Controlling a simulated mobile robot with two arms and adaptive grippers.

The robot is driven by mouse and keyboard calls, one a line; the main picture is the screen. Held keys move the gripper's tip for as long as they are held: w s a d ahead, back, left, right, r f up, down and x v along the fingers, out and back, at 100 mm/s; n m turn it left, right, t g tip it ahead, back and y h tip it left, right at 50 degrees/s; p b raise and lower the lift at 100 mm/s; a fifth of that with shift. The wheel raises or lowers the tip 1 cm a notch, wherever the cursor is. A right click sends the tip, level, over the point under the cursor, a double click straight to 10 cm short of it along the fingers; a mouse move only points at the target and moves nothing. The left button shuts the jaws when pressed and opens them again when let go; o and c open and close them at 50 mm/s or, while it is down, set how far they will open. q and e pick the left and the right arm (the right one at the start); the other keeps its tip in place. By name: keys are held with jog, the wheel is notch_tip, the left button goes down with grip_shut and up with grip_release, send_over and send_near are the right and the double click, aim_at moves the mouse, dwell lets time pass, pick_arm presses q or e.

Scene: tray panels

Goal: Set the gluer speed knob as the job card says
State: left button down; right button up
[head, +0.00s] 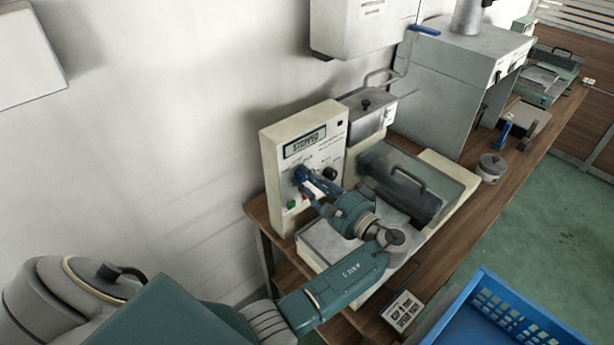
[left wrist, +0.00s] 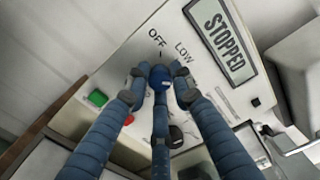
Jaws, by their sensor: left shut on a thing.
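The gluer's control panel (head: 272,160) is a cream box with a display (head: 305,142) reading STOPPED. In the left wrist view, the blue speed knob (left wrist: 159,74) sits below the printed words OFF and LOW, its other marks hidden. My left gripper (head: 303,180) is shut around this knob, and its fingers also flank it in the left wrist view (left wrist: 160,86). I cannot tell exactly where the knob points. A white job card (head: 403,311) with dark printing lies at the bench's front edge, too small to read. My right gripper is not in view.
A green button (left wrist: 97,98) and a partly hidden red one are close to my fingers. A black knob (head: 330,173) is right of the speed knob. The gluer's handled cover (head: 410,185) stands right of the panel. A blue crate (head: 500,312) is at lower right.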

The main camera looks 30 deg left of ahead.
aim_at(298, 142)
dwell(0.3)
pick_arm(q)
jog(key=c, duration=1.5)
grip_release()
notch_tip(298, 142, up, 10)
jog(key=shift+f, duration=0.1)
